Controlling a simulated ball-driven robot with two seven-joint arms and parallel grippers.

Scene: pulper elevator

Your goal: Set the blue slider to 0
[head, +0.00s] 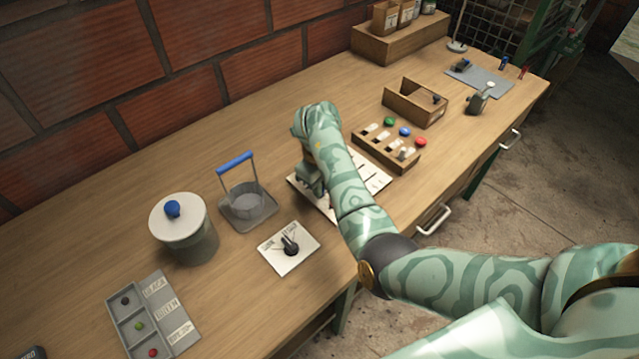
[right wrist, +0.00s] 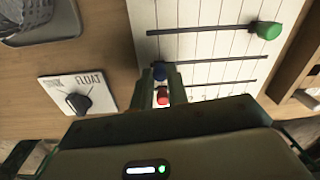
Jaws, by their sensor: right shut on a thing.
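The white slider board (head: 371,178) lies on the workbench, partly hidden under my right arm in the head view. In the right wrist view the board (right wrist: 200,47) shows dark slots across printed lines. The blue slider knob (right wrist: 159,73) is at the left part of the middle slot, between the fingertips of my right gripper (right wrist: 161,76). The right gripper, also in the head view (head: 314,186), is shut on it. The red knob (right wrist: 163,98) shows between the fingers, nearer the palm. The green knob (right wrist: 266,30) is at the right end of its slot. Scale numbers are unreadable. My left gripper is out of view.
A dial plate (head: 289,249) marked FLOAT lies left of the board. A blue-handled basket (head: 247,203) and lidded pot (head: 185,228) stand further left. A wooden box with coloured buttons (head: 389,151) is close on the right. Bare wood lies behind the board.

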